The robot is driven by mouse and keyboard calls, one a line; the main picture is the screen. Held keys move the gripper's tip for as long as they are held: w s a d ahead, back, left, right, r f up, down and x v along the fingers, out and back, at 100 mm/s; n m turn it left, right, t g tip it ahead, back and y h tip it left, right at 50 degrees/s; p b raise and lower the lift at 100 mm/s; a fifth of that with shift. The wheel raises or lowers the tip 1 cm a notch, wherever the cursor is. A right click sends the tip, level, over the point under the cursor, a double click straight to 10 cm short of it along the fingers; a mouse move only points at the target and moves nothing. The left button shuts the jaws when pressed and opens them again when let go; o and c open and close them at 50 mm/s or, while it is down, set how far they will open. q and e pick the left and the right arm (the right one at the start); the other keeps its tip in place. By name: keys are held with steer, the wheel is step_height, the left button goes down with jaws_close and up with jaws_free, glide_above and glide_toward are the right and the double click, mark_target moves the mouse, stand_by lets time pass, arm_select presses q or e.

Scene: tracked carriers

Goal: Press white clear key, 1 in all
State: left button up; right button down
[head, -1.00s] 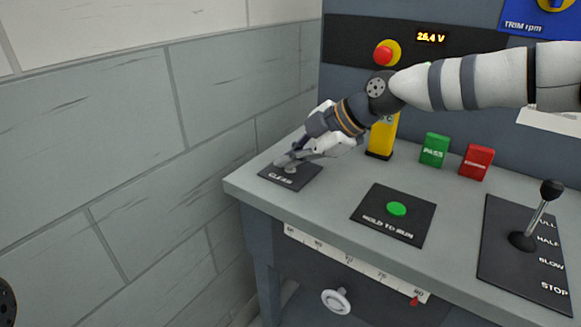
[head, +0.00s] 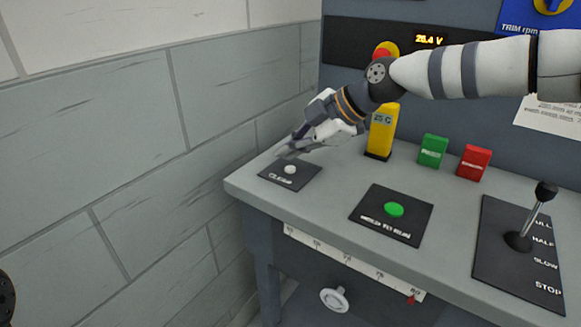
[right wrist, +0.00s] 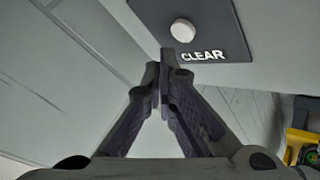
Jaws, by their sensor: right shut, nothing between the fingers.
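The white clear key (head: 290,169) is a small round button on a dark plate (head: 300,181) marked CLEAR, at the left end of the grey bench. The key also shows in the right wrist view (right wrist: 182,31), just beyond my fingertips. My right gripper (head: 285,154) is shut and empty, tilted down from the upper right. In the right wrist view the shut fingers (right wrist: 165,55) end near the plate's edge. My left gripper is not in view.
A green HOLD TO RUN button (head: 395,209) and a lever (head: 532,218) are to the right. A yellow post (head: 381,132), a green block (head: 432,150) and a red block (head: 474,162) stand behind. A grey block wall (head: 120,150) is close on the left.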

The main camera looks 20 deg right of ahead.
mark_target(290, 170)
step_height(290, 170, up, 4)
steer(key=shift+r+p, duration=0.2)
steer(key=shift+p, duration=0.2)
steer(key=shift+f, duration=0.1)
